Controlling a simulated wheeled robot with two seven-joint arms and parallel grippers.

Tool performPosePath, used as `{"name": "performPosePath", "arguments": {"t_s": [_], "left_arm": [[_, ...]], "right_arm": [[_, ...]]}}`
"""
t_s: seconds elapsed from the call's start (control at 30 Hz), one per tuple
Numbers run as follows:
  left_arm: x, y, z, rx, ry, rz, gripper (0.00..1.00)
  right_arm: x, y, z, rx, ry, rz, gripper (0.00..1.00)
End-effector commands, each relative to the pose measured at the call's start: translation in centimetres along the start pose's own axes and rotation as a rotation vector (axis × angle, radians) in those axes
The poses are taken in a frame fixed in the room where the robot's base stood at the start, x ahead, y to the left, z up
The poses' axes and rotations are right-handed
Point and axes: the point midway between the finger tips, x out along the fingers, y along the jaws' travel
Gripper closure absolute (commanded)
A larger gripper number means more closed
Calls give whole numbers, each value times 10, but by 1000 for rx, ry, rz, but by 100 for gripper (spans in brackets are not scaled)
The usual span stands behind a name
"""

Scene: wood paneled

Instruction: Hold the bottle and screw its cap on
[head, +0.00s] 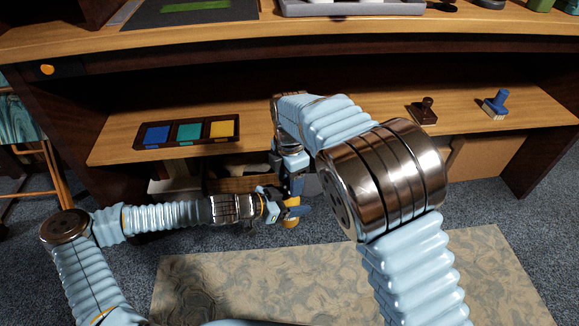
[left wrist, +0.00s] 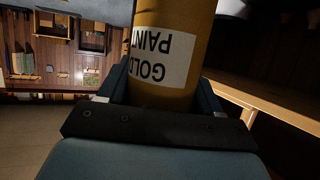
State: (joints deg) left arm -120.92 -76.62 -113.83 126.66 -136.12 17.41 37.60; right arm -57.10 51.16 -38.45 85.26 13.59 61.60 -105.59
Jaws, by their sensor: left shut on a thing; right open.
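The bottle (left wrist: 162,80) is gold-brown with a white label reading "GOLD PAINT", upside down in the left wrist view. My left gripper (left wrist: 165,98) is shut on it, with a finger on each side. In the head view only a small yellow part of the bottle (head: 291,221) shows at my left gripper (head: 283,207), in front of the desk. My right gripper (head: 293,182) is open and points down just above the bottle. The cap cannot be made out; my grippers hide the bottle's top in the head view.
A dark tray (head: 147,145) with blue, teal and yellow squares lies on the wooden shelf (head: 112,148). A dark brown stamp (head: 423,112) and a blue-handled brush (head: 496,104) stand on its right part. The desktop (head: 240,40) overhangs above. A patterned rug (head: 220,285) covers the floor.

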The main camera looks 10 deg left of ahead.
Motion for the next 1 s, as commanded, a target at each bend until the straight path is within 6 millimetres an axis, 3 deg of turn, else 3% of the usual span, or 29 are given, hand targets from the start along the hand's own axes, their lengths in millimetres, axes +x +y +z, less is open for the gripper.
{"name": "performPosePath", "arguments": {"t_s": [0.17, 0.47, 0.83, 1.0], "left_arm": [[0, 0, -1, 1, 1, 0, 100], [0, 0, -1, 1, 1, 0, 100], [0, 0, -1, 1, 1, 1, 100], [0, 0, -1, 1, 1, 1, 100]], "right_arm": [[13, 0, 0, 0, -1, -1, 42], [15, 0, 0, 0, -1, 1, 42], [14, 0, 0, 0, -1, 1, 97], [14, 0, 0, 86, 0, 1, 100]]}}
